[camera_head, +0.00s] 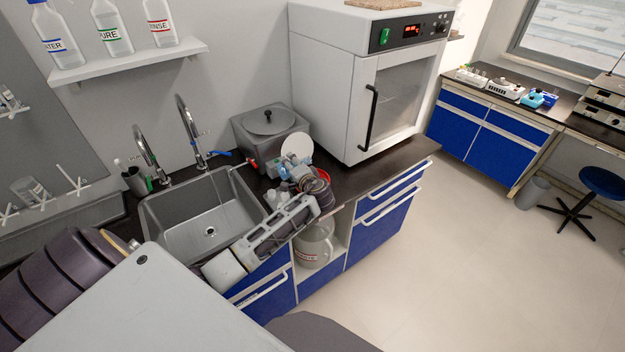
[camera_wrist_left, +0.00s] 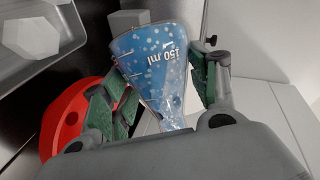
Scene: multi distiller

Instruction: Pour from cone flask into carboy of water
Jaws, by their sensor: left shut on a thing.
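My left gripper (camera_head: 292,176) is above the counter just right of the sink. In the left wrist view the left gripper (camera_wrist_left: 164,82), with green finger pads, is shut on the clear cone flask (camera_wrist_left: 160,65). The flask is marked 150 ml and looks blue with pale spots. Its wide part is at the top of that view, and its lower end is partly hidden by the gripper. In the head view the flask is too small to make out clearly. A pale carboy (camera_head: 314,247) with a red label stands in the open cupboard below the counter. My right gripper is not in view.
A red round thing (camera_wrist_left: 72,115) is beside the gripper in the wrist view. The sink (camera_head: 190,218) with two taps is to the left. A grey lidded bath (camera_head: 268,130) and a white oven (camera_head: 368,75) stand behind. Open floor (camera_head: 455,260) lies to the right.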

